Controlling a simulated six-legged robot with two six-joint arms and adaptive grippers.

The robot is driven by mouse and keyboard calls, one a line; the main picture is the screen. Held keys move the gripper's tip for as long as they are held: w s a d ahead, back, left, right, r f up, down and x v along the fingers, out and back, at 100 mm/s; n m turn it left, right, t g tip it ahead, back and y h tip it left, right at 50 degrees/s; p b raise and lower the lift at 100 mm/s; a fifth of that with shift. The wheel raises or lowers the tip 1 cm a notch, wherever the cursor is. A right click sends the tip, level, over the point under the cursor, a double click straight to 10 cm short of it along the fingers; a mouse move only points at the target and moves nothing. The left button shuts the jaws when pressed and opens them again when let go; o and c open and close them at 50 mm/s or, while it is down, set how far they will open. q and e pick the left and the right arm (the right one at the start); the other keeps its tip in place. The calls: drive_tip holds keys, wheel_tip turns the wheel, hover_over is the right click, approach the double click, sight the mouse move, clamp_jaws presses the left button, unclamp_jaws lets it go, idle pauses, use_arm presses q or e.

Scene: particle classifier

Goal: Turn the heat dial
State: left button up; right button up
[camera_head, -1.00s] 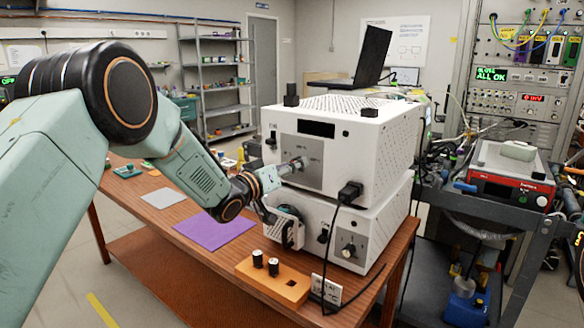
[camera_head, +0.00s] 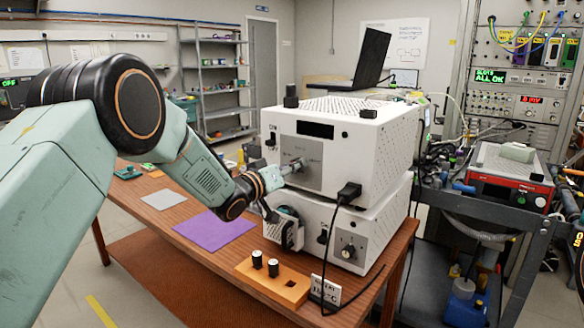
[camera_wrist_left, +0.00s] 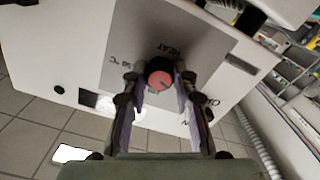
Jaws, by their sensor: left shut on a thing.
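In the head view the left gripper (camera_head: 292,167) reaches the grey panel from the left, and the dial is mostly hidden there. The upper white unit (camera_head: 365,145) stands on a lower white unit (camera_head: 375,220). My right gripper is not in view.
The wooden table (camera_head: 190,235) carries a purple mat (camera_head: 213,229) and an orange block (camera_head: 290,290) with two dark-and-white plugs. A black plug and cable (camera_head: 348,192) hang at the units' front corner. A laptop (camera_head: 370,55) stands behind. A red-fronted device (camera_head: 505,190) is at right.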

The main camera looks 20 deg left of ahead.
use_arm(q)
clamp_jaws()
drive_tip(key=shift+m, duration=0.3)
drive_tip(key=shift+r+m+b, duration=0.15)
drive_tip(key=shift+m+b, duration=4.7)
drive_tip(key=shift+m, duration=8.85)
